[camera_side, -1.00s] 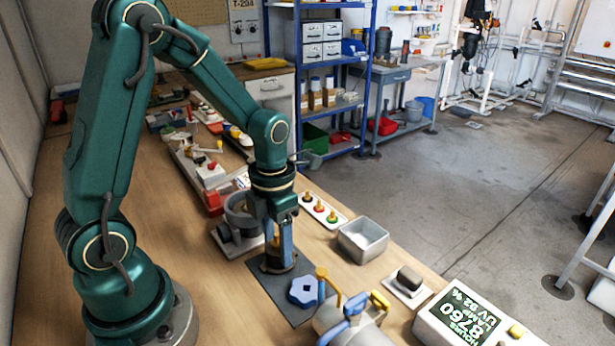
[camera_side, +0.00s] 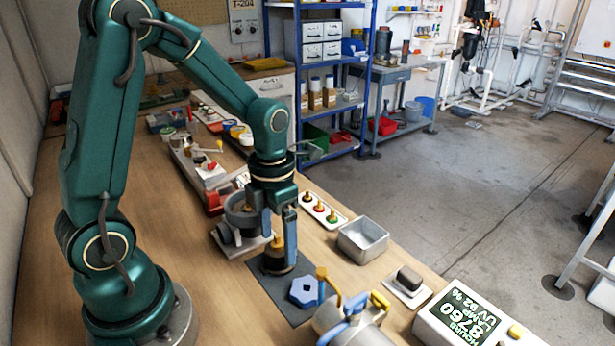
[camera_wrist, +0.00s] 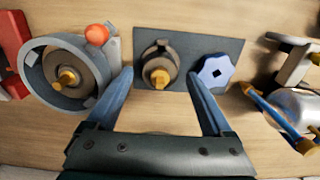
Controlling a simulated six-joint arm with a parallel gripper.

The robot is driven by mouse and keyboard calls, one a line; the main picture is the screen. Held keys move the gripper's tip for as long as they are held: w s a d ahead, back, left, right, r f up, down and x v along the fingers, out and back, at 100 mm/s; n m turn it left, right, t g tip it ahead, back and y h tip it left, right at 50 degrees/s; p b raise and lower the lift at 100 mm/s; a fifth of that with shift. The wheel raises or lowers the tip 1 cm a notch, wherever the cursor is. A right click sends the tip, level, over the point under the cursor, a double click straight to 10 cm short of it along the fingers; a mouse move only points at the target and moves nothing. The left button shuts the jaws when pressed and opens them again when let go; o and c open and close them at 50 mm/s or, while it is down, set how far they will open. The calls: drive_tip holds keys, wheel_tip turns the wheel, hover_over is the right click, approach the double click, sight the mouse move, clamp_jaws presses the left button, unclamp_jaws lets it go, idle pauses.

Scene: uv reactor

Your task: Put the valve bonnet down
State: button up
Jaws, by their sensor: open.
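The valve bonnet (camera_side: 276,262), a dark round piece with a brass stem, stands upright on the dark mat (camera_side: 291,312). In the wrist view the bonnet (camera_wrist: 157,69) shows between and beyond the spread fingers. My gripper (camera_side: 279,238) is open around and above the brass stem, with nothing held. In the wrist view my gripper (camera_wrist: 160,80) has a clear gap on both sides of the bonnet. A blue lobed handwheel (camera_side: 304,292) lies on the same mat, beside the bonnet.
A grey round housing (camera_wrist: 47,88) stands left of the mat in the wrist view. A metal vessel with blue and yellow handles (camera_side: 350,322) stands close on the other side.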

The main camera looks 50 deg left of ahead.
sight(277, 236)
wheel_tip(277, 236, up, 10)
drive_tip(key=shift+f, duration=0.1)
drive_tip(key=s+d+r+m+t, duration=0.1)
drive_tip(key=s+m, duration=0.3)
drive_tip(key=m, duration=1.4)
drive_tip(key=s+d+r+m+t, duration=0.1)
drive_tip(key=s+d+m+t, duration=0.2)
drive_tip(key=m, duration=1.5)
drive_tip(key=shift+s+d+t, duration=0.4)
drive_tip(key=shift+d+t, duration=0.15)
drive_tip(key=shift+t, duration=0.25)
